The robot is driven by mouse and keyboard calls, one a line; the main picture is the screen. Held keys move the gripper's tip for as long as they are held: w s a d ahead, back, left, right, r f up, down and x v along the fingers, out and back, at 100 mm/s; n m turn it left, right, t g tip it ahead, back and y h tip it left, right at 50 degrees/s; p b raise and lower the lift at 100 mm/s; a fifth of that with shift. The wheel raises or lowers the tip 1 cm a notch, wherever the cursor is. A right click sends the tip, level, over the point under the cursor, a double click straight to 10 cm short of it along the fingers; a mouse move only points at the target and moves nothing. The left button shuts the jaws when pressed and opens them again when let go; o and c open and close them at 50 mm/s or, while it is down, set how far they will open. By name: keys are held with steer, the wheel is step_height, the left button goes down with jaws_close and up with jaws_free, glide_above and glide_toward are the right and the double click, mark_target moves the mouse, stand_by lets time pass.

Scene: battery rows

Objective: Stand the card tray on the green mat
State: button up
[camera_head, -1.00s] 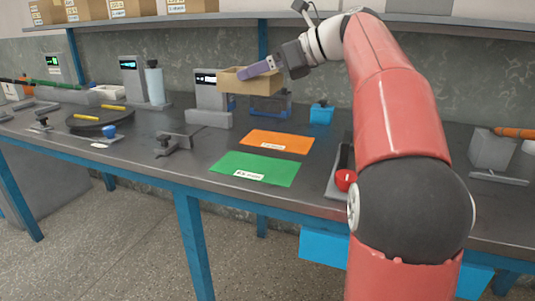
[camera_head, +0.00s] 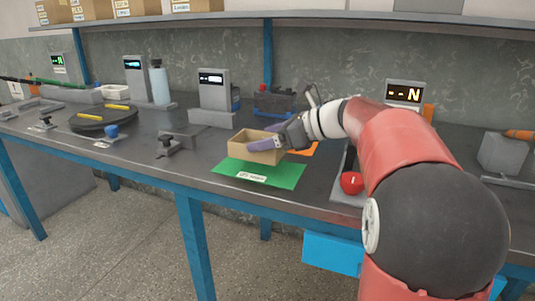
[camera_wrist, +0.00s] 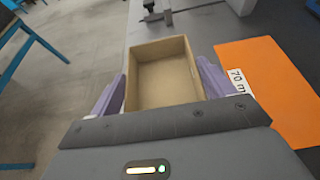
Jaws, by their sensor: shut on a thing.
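The card tray (camera_head: 254,147) is an open tan box, and it also shows from above, empty, in the wrist view (camera_wrist: 163,76). My gripper (camera_head: 266,142) is shut on it, with purple fingers on both sides in the wrist view (camera_wrist: 163,84). The tray is over the back part of the green mat (camera_head: 285,176) in the head view. I cannot tell whether its base touches the mat. The mat lies flat near the table's front edge and has a white label. In the wrist view the tray hides the mat.
An orange mat (camera_head: 302,150) lies behind the green one, partly hidden by my arm; it also shows in the wrist view (camera_wrist: 265,75). A grey device with a screen (camera_head: 213,90) stands behind. A red knob (camera_head: 352,183) is at right, a grey bracket (camera_head: 168,146) at left.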

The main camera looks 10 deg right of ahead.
steer(key=shift+f, duration=1.9)
